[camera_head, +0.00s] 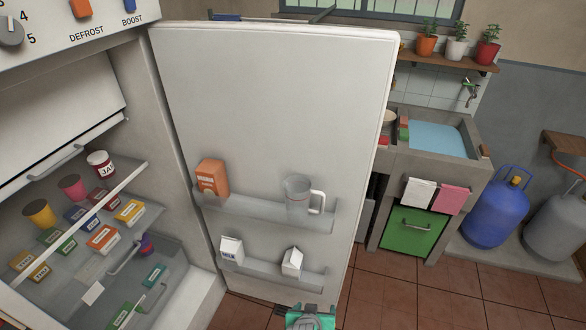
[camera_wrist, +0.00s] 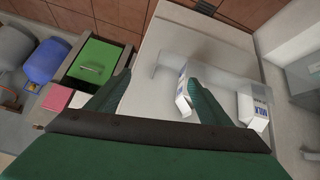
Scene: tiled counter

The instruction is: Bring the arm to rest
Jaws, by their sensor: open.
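My gripper (camera_head: 310,315) shows at the bottom of the head view, low by the bottom edge of the open fridge door (camera_head: 275,105). In the wrist view the two dark green fingers of my gripper (camera_wrist: 158,98) are spread apart. One milk carton (camera_wrist: 183,95) shows beside the right finger, partly covered by it; I cannot tell whether they touch. No object shows held between the fingers. Most of my arm is hidden in the head view.
The door's upper shelf (camera_head: 262,213) holds an orange carton (camera_head: 212,177) and a clear jug (camera_head: 297,194). Milk cartons stand on its lower shelf. The fridge interior at left holds several jars and boxes. A green cabinet (camera_head: 412,232) and a blue gas cylinder (camera_head: 495,212) stand right. Tiled floor (camera_head: 440,285) is clear.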

